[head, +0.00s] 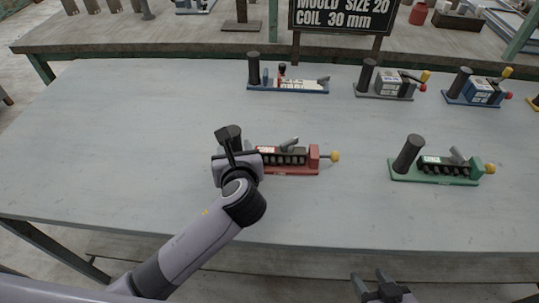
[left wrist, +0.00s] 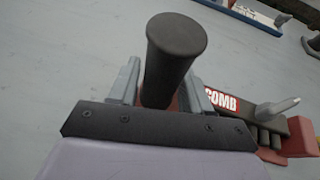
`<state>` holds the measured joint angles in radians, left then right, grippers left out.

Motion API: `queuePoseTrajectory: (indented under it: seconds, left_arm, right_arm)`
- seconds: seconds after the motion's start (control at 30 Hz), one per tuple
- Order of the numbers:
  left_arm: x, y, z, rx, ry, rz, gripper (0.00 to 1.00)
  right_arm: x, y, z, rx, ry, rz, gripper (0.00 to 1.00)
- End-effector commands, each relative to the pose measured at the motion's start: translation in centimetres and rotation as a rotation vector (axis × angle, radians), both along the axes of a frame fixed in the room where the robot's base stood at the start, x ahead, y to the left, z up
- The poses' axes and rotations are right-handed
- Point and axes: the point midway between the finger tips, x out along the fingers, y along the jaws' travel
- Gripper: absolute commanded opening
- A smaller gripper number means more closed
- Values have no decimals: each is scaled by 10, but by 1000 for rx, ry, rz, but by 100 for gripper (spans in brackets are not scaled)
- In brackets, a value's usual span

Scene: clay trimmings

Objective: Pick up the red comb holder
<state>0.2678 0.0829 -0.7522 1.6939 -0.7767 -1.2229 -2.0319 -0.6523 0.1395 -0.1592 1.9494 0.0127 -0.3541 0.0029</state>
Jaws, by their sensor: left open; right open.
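The red comb holder (head: 288,158) lies on the grey table, with a red base, a row of dark slots, a grey lever and a yellow knob at its right end. Its dark upright post is at its left end; in the left wrist view the post (left wrist: 172,58) stands between the two fingers, with a "COMB" label (left wrist: 222,101) to the right. My left gripper (head: 230,146) is at the post, open, with a finger on each side; contact cannot be told. My right gripper (head: 382,290) is open and empty at the bottom edge of the head view, away from the holder.
A green holder (head: 434,170) stands to the right on the same table (head: 120,130). A blue-based holder (head: 288,86), a grey one (head: 384,84) and another blue one (head: 474,90) line the back. A black sign (head: 345,15) rises behind. The table's left side is clear.

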Motion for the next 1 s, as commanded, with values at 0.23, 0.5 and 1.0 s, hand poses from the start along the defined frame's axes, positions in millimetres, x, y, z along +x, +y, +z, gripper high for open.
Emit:
queuePoseTrajectory:
  seconds: [0.23,0.5,1.0]
  left_arm:
    - [0,0,0,0,0,0,0]
    - [0,-1,3,-2,-5,-1,0]
    - [1,-1,82,-7,-12,-1,0]
  right_arm:
    - [0,0,0,-1,-1,1,53]
    - [1,0,1,0,-3,1,53]
    - [1,0,20,0,-3,1,53]
